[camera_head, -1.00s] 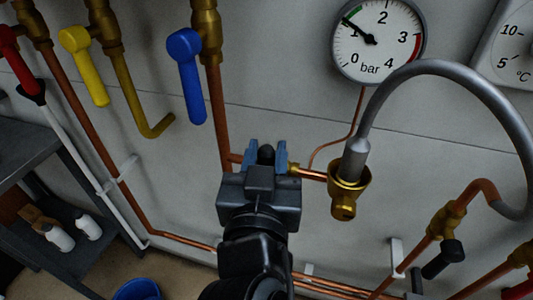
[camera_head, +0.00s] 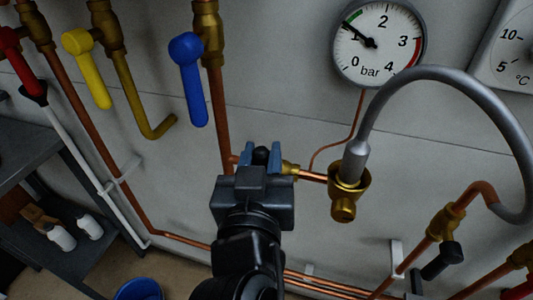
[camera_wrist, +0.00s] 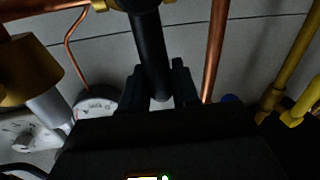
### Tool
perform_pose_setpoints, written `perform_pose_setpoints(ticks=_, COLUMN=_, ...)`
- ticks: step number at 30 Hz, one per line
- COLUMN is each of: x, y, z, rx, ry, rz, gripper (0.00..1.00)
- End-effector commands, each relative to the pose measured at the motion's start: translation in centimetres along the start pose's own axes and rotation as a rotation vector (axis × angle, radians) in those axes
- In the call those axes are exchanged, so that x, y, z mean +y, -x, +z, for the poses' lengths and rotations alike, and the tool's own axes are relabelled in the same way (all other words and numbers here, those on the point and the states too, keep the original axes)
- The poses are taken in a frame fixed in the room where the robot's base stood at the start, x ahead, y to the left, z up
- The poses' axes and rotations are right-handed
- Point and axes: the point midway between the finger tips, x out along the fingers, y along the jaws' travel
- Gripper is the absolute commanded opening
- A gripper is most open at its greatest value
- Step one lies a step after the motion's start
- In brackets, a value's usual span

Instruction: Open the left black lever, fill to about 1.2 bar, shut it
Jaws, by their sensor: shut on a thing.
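My gripper (camera_head: 261,158) is shut on the left black lever (camera_head: 261,152), at the brass valve on the copper pipe in the middle. Most of the lever is hidden by my gripper in the head view. In the wrist view the black lever (camera_wrist: 150,50) runs down between the two fingers (camera_wrist: 160,90). The pressure gauge (camera_head: 380,44) hangs above right, and its needle points up-left, near the 1 mark by the green band. The exact reading is hard to tell.
A grey hose (camera_head: 455,75) loops from a brass fitting (camera_head: 347,190) right of my gripper to the far right. A second black lever (camera_head: 442,260) sits lower right. Blue (camera_head: 190,80), yellow (camera_head: 88,70) and red (camera_head: 18,60) handles hang upper left. A shelf (camera_head: 30,150) stands left.

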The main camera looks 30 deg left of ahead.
Motion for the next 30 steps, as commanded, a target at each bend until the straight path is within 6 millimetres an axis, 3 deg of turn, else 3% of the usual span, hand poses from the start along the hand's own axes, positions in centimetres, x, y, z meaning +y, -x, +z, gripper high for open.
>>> perform_pose_setpoints(ticks=15, x=-2.5, y=-0.5, z=0.3, rx=-0.064, ry=0.314, rz=-0.001, gripper=0.0)
perform_pose_setpoints(ticks=30, x=-3.1, y=-0.6, z=0.7, rx=-0.079, ry=0.394, rz=-0.001, gripper=0.0)
